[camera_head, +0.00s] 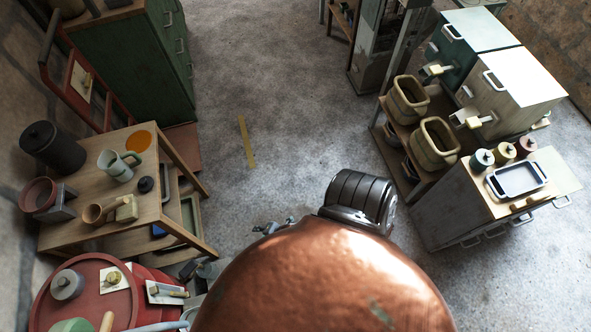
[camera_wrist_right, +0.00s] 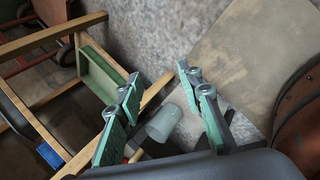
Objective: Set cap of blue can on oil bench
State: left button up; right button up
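Three small cans stand on the bench (camera_head: 470,203) at the right: a blue-grey can (camera_head: 482,163), a yellowish can (camera_head: 504,154) and a red can (camera_head: 526,147). Each has a dark round top; whether these are caps or openings is too small to tell. A small black round piece (camera_head: 145,184) lies on the wooden table at the left. My right gripper (camera_head: 272,227) is out over the floor, far from the cans. In the right wrist view its green-padded fingers (camera_wrist_right: 160,100) are apart, and nothing is visibly gripped. My left gripper cannot be made out clearly.
The wooden table (camera_head: 88,178) holds a mug (camera_head: 119,165), a black pot (camera_head: 53,148) and an orange disc (camera_head: 139,141). A red round-topped stand (camera_head: 122,309) is at lower left. A tray (camera_head: 517,179) sits beside the cans.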

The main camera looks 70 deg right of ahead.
jog(key=s+d+f+m+g, duration=0.1)
jog(key=s+f+m, duration=0.4)
jog(key=s, duration=0.8)
jog(key=s+d+f+m+g, duration=0.2)
jog(key=s+f+m+g, duration=0.2)
jog(key=s, duration=0.8)
jog(key=s+d+f+m+g, duration=0.2)
jog(key=s+f+m, duration=0.4)
jog(key=s, duration=0.7)
jog(key=shift+s+d+m+g, duration=0.25)
jog(key=shift+s+m+g, duration=0.05)
jog(key=shift+m+g, duration=0.1)
jog(key=shift+w, duration=0.1)
jog(key=shift+r, duration=0.1)
